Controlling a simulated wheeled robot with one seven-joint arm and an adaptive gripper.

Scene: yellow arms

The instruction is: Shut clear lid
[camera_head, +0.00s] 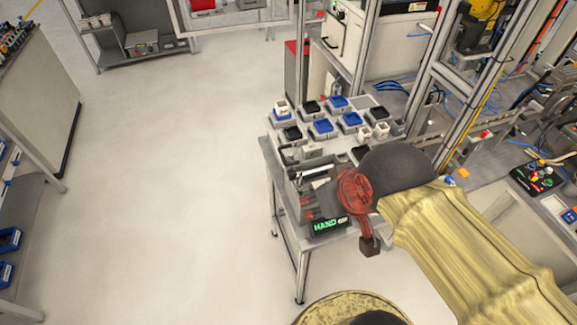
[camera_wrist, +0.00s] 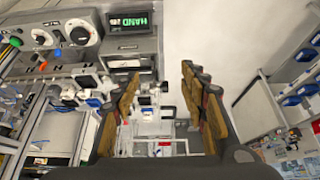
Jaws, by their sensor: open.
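I cannot pick out a clear lid with certainty in either view. In the wrist view, a pale, thin-edged frame (camera_wrist: 172,154) that may be see-through shows low between my fingers. My gripper (camera_wrist: 159,76) is open, with its two brown-orange fingers apart and nothing seen held between them. In the head view, my arm in its yellow cover reaches in from the lower right. My red wrist part is over the front edge of the workbench (camera_head: 345,243), and it hides part of the bench top.
A display reading HAND (camera_head: 328,226) stands at the bench's front corner; it also shows in the wrist view (camera_wrist: 130,20). Several blue and black trays (camera_head: 323,127) fill the back of the bench. Metal posts (camera_head: 364,60) rise behind. Open floor (camera_head: 165,170) lies left.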

